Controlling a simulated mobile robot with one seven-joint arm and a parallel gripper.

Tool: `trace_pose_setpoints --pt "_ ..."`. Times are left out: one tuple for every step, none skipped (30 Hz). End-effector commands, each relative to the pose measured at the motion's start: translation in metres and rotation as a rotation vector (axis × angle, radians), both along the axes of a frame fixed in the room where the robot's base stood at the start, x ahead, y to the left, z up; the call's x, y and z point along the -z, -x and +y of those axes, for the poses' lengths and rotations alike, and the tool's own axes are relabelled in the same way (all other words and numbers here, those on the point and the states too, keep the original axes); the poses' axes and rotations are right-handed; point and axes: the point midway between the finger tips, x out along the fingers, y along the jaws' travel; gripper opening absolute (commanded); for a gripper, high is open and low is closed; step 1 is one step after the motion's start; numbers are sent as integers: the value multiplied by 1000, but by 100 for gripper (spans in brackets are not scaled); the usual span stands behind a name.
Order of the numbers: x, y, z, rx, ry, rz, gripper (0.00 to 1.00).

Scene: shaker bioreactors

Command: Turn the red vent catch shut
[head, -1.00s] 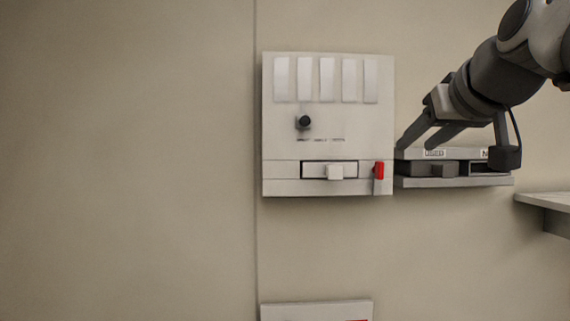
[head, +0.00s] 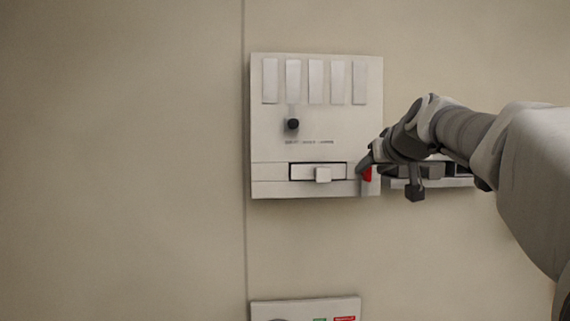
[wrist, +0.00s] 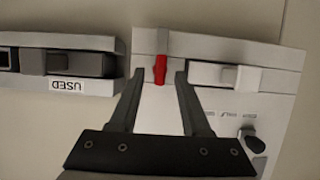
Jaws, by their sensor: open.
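The red vent catch (head: 367,174) sits at the lower right corner of the pale wall panel (head: 270,140), partly hidden by my gripper in the head view. In the wrist view the red catch (wrist: 160,69) stands lengthwise between the tips of my two fingers. My gripper (wrist: 157,75) is open, with one finger on each side of the catch and a gap visible on both sides. In the head view my gripper (head: 366,162) reaches in from the right, its fingertips at the catch.
A white slider handle (head: 323,175) and a black knob (head: 292,125) are on the same panel. A dark holder labelled USED (wrist: 70,70) is mounted beside it, behind my gripper in the head view. Another panel (head: 305,309) is lower on the wall. The wall at left is bare.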

Motion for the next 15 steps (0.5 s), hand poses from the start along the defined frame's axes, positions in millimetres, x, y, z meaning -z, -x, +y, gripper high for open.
trace_pose_setpoints --pt "1 -5 0 0 -1 0 48" --pt "2 -8 0 0 -1 0 48" --pt "4 -10 0 1 0 0 48" --pt "4 -12 0 1 0 0 48" --pt "5 -12 0 1 0 0 48" --pt "5 -13 0 1 1 -1 48" --pt "6 -14 0 0 1 -1 48" --pt "6 -14 0 0 1 -1 48" --pt "6 -14 0 0 0 -1 48" --pt "6 -14 0 0 0 -1 48" --pt "6 -14 0 0 0 -1 48" --pt "6 -14 0 0 0 -1 48" --pt "6 -14 0 0 0 -1 48" --pt "6 -14 0 0 0 -1 48" --pt "6 -14 0 0 0 -1 42"
